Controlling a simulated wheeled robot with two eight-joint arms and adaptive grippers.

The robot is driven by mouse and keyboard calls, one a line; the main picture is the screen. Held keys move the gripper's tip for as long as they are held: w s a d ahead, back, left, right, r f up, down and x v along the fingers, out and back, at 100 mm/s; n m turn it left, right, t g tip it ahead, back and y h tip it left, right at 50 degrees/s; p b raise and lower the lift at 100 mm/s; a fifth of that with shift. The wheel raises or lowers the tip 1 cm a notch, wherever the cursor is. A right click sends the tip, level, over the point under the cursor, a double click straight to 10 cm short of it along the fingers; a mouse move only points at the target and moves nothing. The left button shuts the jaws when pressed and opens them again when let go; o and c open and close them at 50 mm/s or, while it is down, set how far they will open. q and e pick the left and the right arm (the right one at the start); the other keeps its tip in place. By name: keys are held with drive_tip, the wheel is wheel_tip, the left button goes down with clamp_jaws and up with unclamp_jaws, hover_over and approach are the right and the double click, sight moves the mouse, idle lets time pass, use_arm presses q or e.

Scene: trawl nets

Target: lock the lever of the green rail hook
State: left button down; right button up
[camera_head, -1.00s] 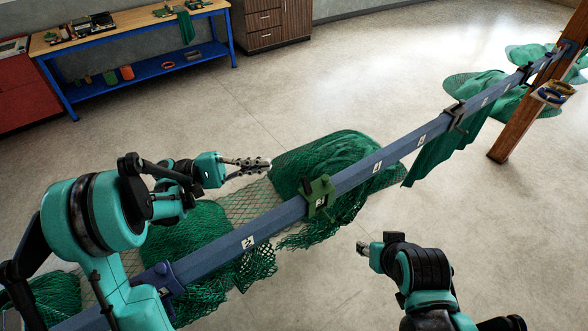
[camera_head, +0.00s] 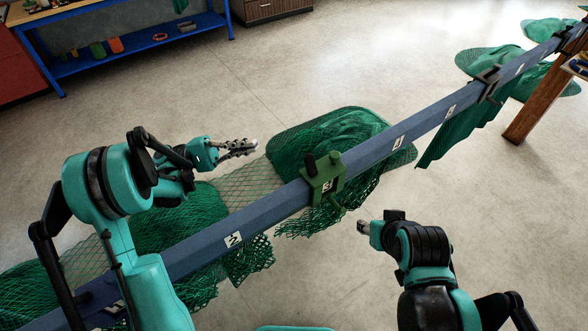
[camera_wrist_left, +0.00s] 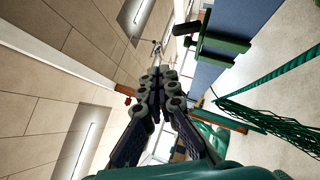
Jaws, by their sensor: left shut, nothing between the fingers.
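The green rail hook (camera_head: 325,184) sits around the blue rail (camera_head: 270,212). A dark upright knob stands on its upper left side, and a green arm hangs below it; I cannot tell which is the lever or whether it is locked. In the left wrist view a green bar of a hook (camera_wrist_left: 224,44) with a dark handle lies at upper right. My left gripper (camera_head: 252,146) is shut and empty, apart from the hook to its left; its fingers also show in the left wrist view (camera_wrist_left: 158,75). My right gripper (camera_head: 362,227) is below right of the hook; its fingers are barely visible.
Green nets (camera_head: 335,135) hang along the rail and lie around it. A dark hook (camera_head: 488,84) sits farther up the rail near a wooden post (camera_head: 541,103). A blue bench (camera_head: 140,45) stands at the back left. Open floor lies between bench and rail.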

use_arm(q)
wheel_tip(320, 180, down, 5)
drive_tip(key=b, duration=0.3)
use_arm(e)
wheel_tip(320, 180, down, 5)
drive_tip(key=shift+w, duration=0.1)
use_arm(q)
drive_tip(key=shift+d, duration=0.1)
drive_tip(key=b, duration=0.1)
approach(310, 165)
drive_tip(key=w+d, duration=0.4)
drive_tip(key=w, duration=0.1)
drive_tip(key=shift+s+d+r, duration=0.5)
drive_tip(key=shift+s+r, duration=0.05)
drive_tip(key=shift+s, duration=0.2)
drive_tip(key=shift+s+d+r, duration=0.45)
drive_tip(key=shift+s+r, duration=0.05)
drive_tip(key=shift+s, duration=0.25)
use_arm(e)
drive_tip(key=shift+f, duration=0.7)
